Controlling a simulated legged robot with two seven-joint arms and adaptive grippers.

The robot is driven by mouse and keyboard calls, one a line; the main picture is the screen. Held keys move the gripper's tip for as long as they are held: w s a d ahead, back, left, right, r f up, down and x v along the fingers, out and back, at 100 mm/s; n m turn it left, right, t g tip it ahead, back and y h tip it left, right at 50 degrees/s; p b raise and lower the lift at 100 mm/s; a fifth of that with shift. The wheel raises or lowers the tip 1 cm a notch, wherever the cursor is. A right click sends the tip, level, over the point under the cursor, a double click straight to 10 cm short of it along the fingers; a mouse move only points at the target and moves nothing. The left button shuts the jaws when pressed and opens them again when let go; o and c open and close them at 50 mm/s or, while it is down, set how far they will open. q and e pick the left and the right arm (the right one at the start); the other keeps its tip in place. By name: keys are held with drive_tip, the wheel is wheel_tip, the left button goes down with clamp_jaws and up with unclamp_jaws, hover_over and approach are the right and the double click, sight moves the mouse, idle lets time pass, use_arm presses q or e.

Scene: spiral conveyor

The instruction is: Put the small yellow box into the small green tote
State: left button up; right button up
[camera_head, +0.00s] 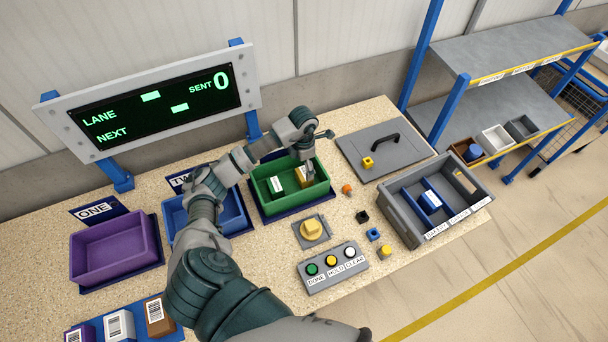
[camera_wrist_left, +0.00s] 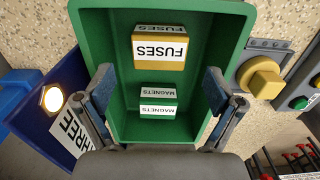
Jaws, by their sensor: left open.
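The small yellow box (camera_wrist_left: 159,49), with a white top labelled FUSES, lies inside the small green tote (camera_wrist_left: 98,18), near the tote wall at the top of the left wrist view. In the head view the box (camera_head: 301,176) shows partly behind my gripper. A green box labelled MAGNETS (camera_wrist_left: 158,104) lies beside it in the tote, apart from it. My left gripper (camera_wrist_left: 159,84) is open over the tote, its fingers spread wide with nothing held between them. In the head view it (camera_head: 308,170) is above the tote's right part. My right gripper is out of view.
A blue tote (camera_head: 241,222) and a purple tote (camera_head: 113,250) stand to the left. A yellow knob (camera_head: 312,229), a button panel (camera_head: 333,268) and small coloured blocks lie in front. A grey divided bin (camera_head: 399,199) stands to the right. A display board (camera_head: 150,100) stands behind.

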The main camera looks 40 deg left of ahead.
sight(303, 174)
use_arm(q)
wheel_tip(303, 174, up, 5)
drive_tip(key=shift+r, duration=0.15)
idle(0.6)
